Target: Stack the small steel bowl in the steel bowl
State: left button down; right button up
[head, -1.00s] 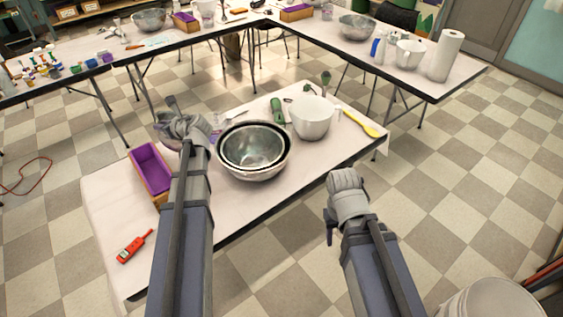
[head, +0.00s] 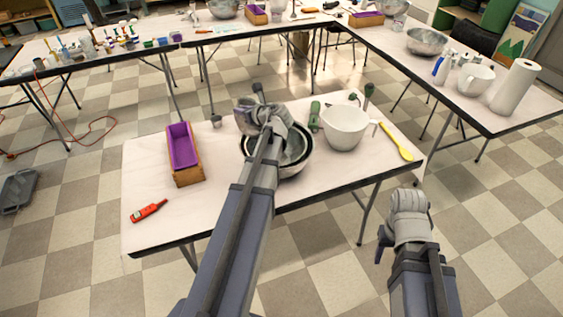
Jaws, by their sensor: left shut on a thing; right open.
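The steel bowl (head: 301,163) stands on the near table, with a dark band inside its rim. My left gripper (head: 262,122) is over the bowl's left and back part, and its hand and arm cover much of the bowl. The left gripper is shut on the small steel bowl, which is mostly hidden behind the hand. Grey metal shows within the steel bowl just right of the hand, but I cannot tell whether the two bowls touch. My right gripper (head: 385,240) is open and empty, in front of the table over the floor; its fingers are partly hidden.
A white mixing bowl (head: 346,128) stands close to the right of the steel bowl. A green-handled tool (head: 314,115) and a yellow spoon (head: 397,144) lie nearby. A purple-lined wooden box (head: 184,152) and a red tool (head: 148,211) are on the left.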

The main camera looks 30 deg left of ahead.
pick_arm(q)
jog(key=w+d+r+n+g+y+p, duration=0.1)
jog(key=w+d+r+n+g+p, duration=0.1)
jog(key=d+r+p, duration=0.35)
jog(key=f+b, duration=0.3)
jog(key=d+f+b, duration=0.1)
jog(key=f+b, duration=0.2)
jog(key=b, duration=0.1)
jog(key=d+f+b, duration=0.1)
jog(key=f+b, duration=0.3)
jog(key=shift+d, duration=0.1)
jog(key=shift+b, duration=0.3)
jog(key=shift+f+b, duration=0.55)
jog(key=c, duration=0.8)
grip_release()
jog(key=shift+c, duration=0.2)
